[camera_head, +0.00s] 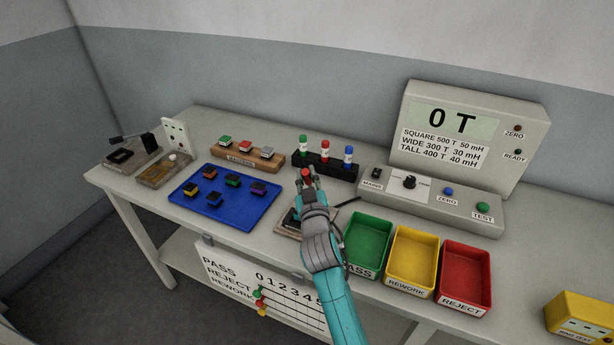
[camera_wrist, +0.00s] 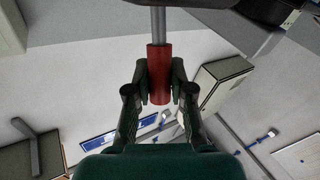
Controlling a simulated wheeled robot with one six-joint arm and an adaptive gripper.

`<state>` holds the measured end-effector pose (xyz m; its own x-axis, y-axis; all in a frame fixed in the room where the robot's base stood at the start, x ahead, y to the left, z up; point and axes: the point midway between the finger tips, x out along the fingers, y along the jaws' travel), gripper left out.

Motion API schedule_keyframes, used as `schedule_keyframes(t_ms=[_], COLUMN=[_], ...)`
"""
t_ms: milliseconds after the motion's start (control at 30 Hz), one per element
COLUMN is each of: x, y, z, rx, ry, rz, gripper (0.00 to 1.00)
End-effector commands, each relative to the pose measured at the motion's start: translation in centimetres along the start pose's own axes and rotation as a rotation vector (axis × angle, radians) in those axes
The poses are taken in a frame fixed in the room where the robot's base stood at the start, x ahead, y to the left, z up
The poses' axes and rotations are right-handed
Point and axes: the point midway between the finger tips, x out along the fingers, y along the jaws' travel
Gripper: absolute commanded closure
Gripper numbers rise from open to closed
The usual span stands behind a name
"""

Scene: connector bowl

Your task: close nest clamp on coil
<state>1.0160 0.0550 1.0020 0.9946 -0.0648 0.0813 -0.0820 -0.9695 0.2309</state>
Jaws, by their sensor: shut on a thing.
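My gripper (camera_head: 308,183) reaches over the front middle of the bench. In the wrist view my gripper (camera_wrist: 159,90) is shut on a red handle grip (camera_wrist: 159,65) at the end of a grey rod (camera_wrist: 158,22). The red grip's end (camera_head: 306,173) also shows at my fingertips in the head view. Below my wrist lies the nest base (camera_head: 287,230), mostly hidden by my gripper. A dark bar sticks out to the right of my gripper. No coil can be made out in the nest, and the clamp's contact with one is hidden.
Green (camera_head: 368,243), yellow (camera_head: 411,256) and red (camera_head: 465,275) bins stand right of my arm. A blue tray (camera_head: 262,207) with several coils lies left. A black rack (camera_head: 325,166) of capped bottles and a meter reading 0 T (camera_head: 458,135) stand behind.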

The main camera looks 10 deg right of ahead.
Motion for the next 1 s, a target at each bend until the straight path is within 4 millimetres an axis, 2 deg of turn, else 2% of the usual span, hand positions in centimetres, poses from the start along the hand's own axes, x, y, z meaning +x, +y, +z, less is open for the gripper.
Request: schedule_keyframes(t_ms=[33,67,133,167,567,667,1000], x=[-0.2,-0.2,-0.2,-0.2,-0.7,-1.9,-8.3], y=[-0.4,-0.4,-0.4,-0.3,-0.2,-0.2,-0.3], z=[0.4,0.5,0.5,0.4,0.3,0.3,0.3], rx=[-0.002,-0.002,-0.002,-0.002,0.000,0.000,-0.001], ry=[-0.008,-0.008,-0.008,-0.008,-0.005,-0.006,-0.007], rz=[-0.006,-0.006,-0.006,-0.005,-0.003,-0.004,-0.005], gripper=[1.00,0.73,0.56,0.53,0.53,0.53,0.53])
